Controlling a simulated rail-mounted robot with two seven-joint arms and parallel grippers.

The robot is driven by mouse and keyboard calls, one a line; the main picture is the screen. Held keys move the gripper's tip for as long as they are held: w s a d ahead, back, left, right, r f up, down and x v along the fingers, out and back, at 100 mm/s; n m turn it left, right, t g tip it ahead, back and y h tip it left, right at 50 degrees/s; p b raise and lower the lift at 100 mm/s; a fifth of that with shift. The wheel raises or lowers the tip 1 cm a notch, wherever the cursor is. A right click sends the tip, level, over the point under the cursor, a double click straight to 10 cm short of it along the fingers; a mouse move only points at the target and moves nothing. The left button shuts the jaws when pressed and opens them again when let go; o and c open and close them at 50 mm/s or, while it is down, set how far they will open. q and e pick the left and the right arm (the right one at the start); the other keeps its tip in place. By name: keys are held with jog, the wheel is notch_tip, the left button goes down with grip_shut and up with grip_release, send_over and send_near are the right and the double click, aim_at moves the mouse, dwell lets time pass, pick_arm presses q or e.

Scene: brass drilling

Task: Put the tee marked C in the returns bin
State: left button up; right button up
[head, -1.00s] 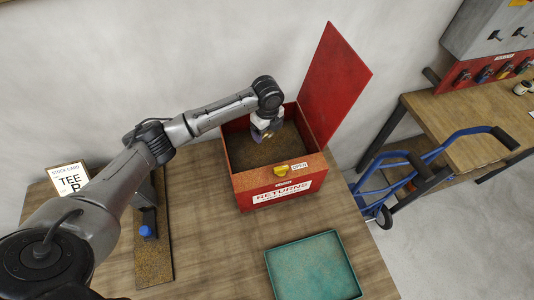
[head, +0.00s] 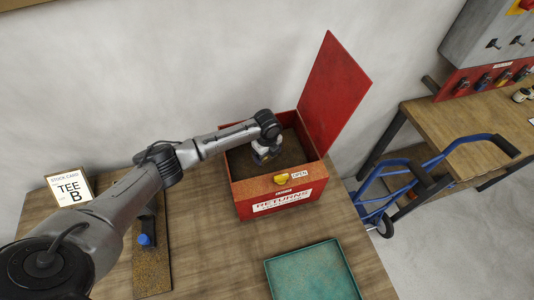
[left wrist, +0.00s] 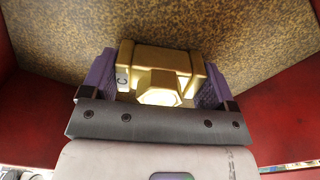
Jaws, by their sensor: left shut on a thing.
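The brass tee marked C (left wrist: 160,67) is held between the purple fingers of my left gripper (left wrist: 152,88). A small white label with a C shows on its left side in the left wrist view. In the head view my left gripper (head: 265,155) is inside the open red returns bin (head: 285,203), and the tee is hidden there. The bin's speckled brown floor (left wrist: 220,38) lies beyond the tee. I cannot tell whether the tee touches it. My right gripper is not in view.
The bin's red lid (head: 338,90) stands open at its right. A stock card reading TEE B (head: 70,188) stands at the left.

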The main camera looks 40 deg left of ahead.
pick_arm(q)
jog(key=shift+f, duration=0.2)
jog(key=o, duration=1.3)
notch_tip(320, 180, up, 12)
jog(key=shift+r, duration=0.1)
